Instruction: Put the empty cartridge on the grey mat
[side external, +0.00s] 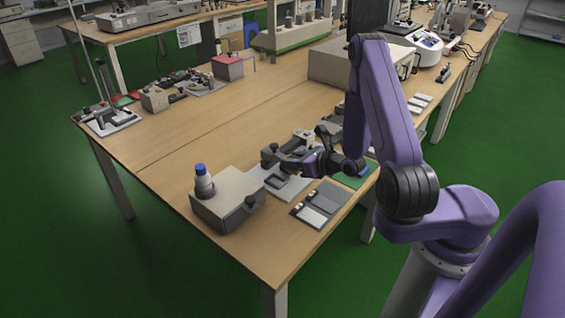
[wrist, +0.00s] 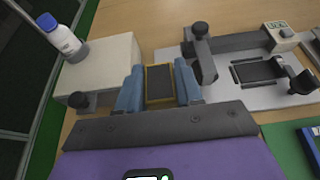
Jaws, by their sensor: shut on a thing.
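My gripper (wrist: 159,76) is shut on a dark flat rectangular piece with a yellowish rim, the cartridge (wrist: 159,85), held between its two blue fingers. Whether it is empty cannot be told. In the side view my gripper (side external: 291,165) is over the light plate; the cartridge is too small to make out there. My gripper is behind and left of that mat. I cannot make out this mat in the wrist view.
A beige box (side external: 230,196) with a blue-capped bottle (side external: 203,181) stands left. A light plate (side external: 287,186) carries a clamp-like device; it also shows in the wrist view (wrist: 222,88). A green mat (side external: 357,178) lies right. The table's left middle is clear.

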